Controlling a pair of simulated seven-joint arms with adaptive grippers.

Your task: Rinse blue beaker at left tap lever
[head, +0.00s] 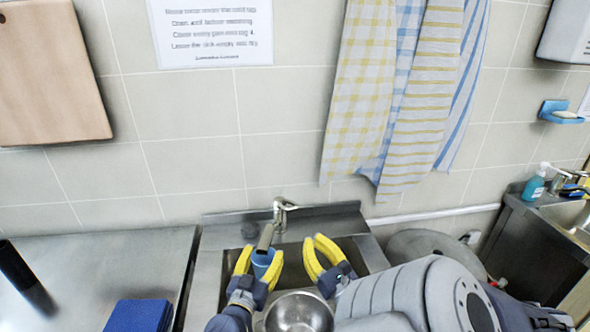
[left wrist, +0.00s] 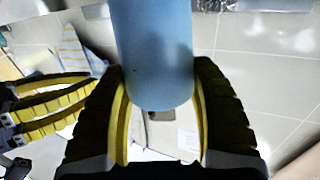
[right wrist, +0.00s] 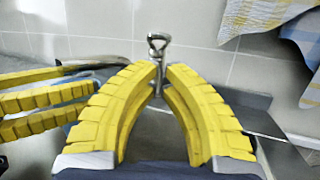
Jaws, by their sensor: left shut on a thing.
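The blue beaker (head: 262,262) is between the yellow fingers of my left gripper (head: 256,262), over the sink. In the left wrist view the beaker (left wrist: 153,50) fills the gap between the fingers, which are shut on it. Its inside is hidden there. The metal tap (head: 282,208) stands at the sink's back edge, behind and slightly right of the beaker. A grey-brown slender piece (head: 266,236) shows just above the beaker; I cannot tell what it is. My right gripper (head: 315,240) is empty, its fingertips close together with a narrow gap. The tap (right wrist: 157,50) shows beyond this gap in the right wrist view.
A round metal bowl or pot (head: 299,313) is in the sink, below and between the grippers. Towels (head: 400,90) hang on the wall at the back right.

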